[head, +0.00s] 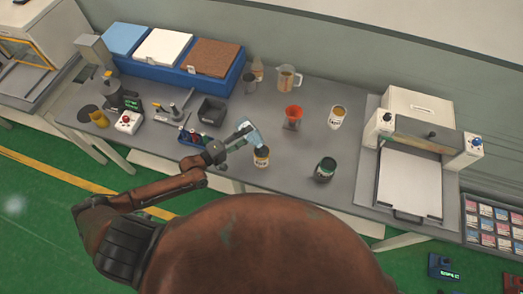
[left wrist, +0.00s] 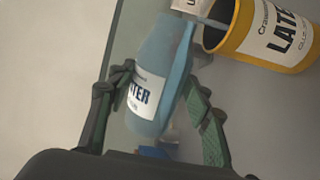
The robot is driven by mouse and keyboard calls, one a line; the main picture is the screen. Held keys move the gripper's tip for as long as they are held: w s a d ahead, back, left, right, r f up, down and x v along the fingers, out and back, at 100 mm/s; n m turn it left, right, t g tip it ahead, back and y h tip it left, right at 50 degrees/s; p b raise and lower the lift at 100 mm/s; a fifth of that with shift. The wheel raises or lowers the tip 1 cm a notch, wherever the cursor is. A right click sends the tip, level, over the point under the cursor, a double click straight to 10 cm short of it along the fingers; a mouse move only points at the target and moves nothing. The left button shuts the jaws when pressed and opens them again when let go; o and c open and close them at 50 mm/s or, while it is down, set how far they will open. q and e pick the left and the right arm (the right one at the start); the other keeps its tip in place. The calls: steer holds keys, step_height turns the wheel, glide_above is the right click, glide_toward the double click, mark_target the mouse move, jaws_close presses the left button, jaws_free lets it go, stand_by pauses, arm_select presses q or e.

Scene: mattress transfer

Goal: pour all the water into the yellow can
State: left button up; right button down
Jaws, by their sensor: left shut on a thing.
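My left gripper (head: 232,145) is shut on a pale blue bottle (head: 249,132) and holds it tilted. In the left wrist view the bottle (left wrist: 158,80), with a white label reading "ATER", sits between the two fingers (left wrist: 157,88). Its narrow end reaches the mouth of the yellow can (left wrist: 240,20), which has a white "LATE..." label. The water level inside the can is hidden. My right gripper is not in view.
A dark green can (head: 325,168) stands right of the yellow can, with a red-topped container (head: 293,117) and a white can (head: 337,117) behind. A black bin (head: 212,111) stands to the left, and a press-like machine (head: 415,165) at the right.

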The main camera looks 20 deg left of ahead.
arm_select(q)
steer(key=shift+d+r+m+p, duration=0.1)
steer(key=shift+r+m+p, duration=0.2)
steer(key=shift+p, duration=0.1)
stand_by(0.4)
steer(key=shift+s+r+m+p, duration=0.15)
steer(key=shift+r+m+p, duration=0.05)
steer(key=shift+m+p, duration=0.25)
stand_by(0.7)
